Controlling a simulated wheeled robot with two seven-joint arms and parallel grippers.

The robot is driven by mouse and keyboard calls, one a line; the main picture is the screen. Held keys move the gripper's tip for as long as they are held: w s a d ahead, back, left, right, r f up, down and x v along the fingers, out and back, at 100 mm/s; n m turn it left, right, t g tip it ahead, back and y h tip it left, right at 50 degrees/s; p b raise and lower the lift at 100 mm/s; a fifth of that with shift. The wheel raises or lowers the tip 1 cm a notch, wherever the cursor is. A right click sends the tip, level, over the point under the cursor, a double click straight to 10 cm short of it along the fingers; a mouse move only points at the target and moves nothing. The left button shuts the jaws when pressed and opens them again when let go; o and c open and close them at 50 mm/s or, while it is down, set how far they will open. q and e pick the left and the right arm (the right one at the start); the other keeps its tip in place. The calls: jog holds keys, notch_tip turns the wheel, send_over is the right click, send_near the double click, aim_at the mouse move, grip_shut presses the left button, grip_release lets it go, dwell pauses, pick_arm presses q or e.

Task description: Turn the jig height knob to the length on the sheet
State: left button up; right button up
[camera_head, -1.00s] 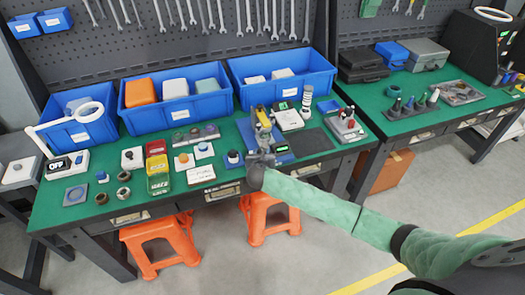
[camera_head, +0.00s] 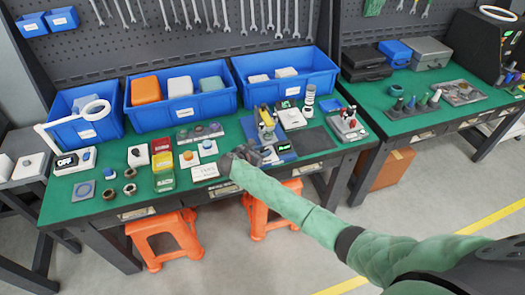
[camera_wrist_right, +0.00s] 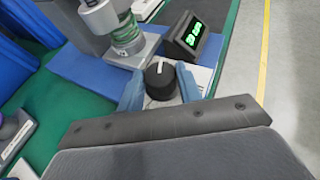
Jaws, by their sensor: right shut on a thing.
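The jig height knob (camera_wrist_right: 161,80) is black with a white pointer line. In the right wrist view it sits between the blue fingertips of my right gripper (camera_wrist_right: 160,88), which is shut on it. The gripper also shows in the head view (camera_head: 265,156), at the front of the jig and covering the knob. The jig (camera_head: 267,122) stands on a blue base, with a spring column (camera_wrist_right: 127,38) beside the knob. Its small display (camera_wrist_right: 191,38) shows green digits too small to read. My left gripper is out of view.
Blue bins (camera_head: 181,96) line the back of the green table (camera_head: 68,212). Buttons, rings and coloured boxes stand to the left. A dark mat (camera_head: 311,141) and a small fixture (camera_head: 348,124) are to the right. Orange stools (camera_head: 165,235) stand below.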

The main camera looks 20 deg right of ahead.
aim_at(261, 152)
dwell(0.4)
jog(key=o, duration=0.7)
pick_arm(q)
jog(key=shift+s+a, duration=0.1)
pick_arm(e)
jog(key=shift+a, duration=0.2)
jog(key=b+v, duration=0.3)
jog(key=v, duration=0.2)
jog(key=shift+s+a+r, duration=0.1)
jog(key=shift+s+a, duration=0.15)
jog(key=shift+a, duration=0.1)
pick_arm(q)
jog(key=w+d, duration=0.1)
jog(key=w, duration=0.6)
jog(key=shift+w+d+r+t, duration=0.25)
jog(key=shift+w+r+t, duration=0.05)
pick_arm(e)
jog(key=shift+s+a+r, duration=0.35)
jog(key=shift+a+r, duration=0.1)
jog(key=shift+a, duration=0.1)
jog(key=shift+o, duration=0.5)
